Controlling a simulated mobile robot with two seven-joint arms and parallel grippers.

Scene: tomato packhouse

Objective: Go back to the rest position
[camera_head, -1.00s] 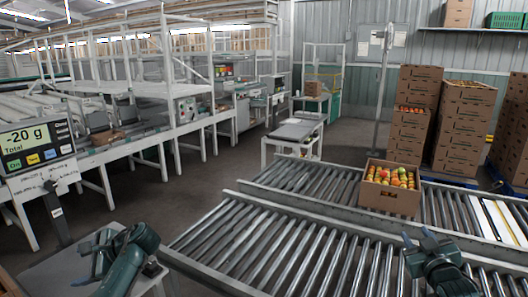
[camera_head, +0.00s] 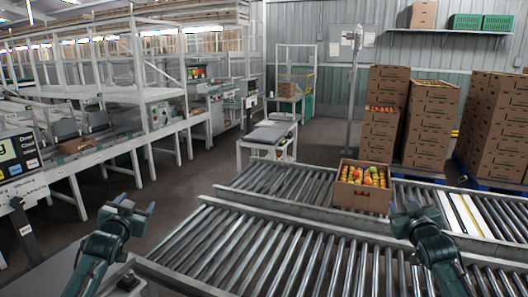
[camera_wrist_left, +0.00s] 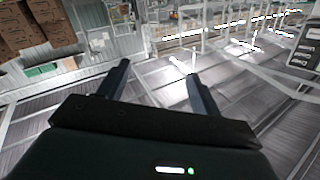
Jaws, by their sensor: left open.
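My left gripper (camera_head: 127,207) is at the lower left of the head view, raised beside the near end of the roller conveyor, with nothing between its fingers. In the left wrist view its two dark fingers (camera_wrist_left: 160,88) stand wide apart and empty. My right gripper (camera_head: 414,211) is at the lower right of the head view, above the roller conveyor (camera_head: 240,245). I see nothing held in it, but its finger gap is too small to judge.
An open carton of tomatoes (camera_head: 362,199) sits on the rollers. Stacked cartons (camera_head: 432,120) stand at the back right. A scale display (camera_head: 14,155) is at the left edge. Grey floor (camera_head: 170,205) is clear between the sorting line and the conveyor.

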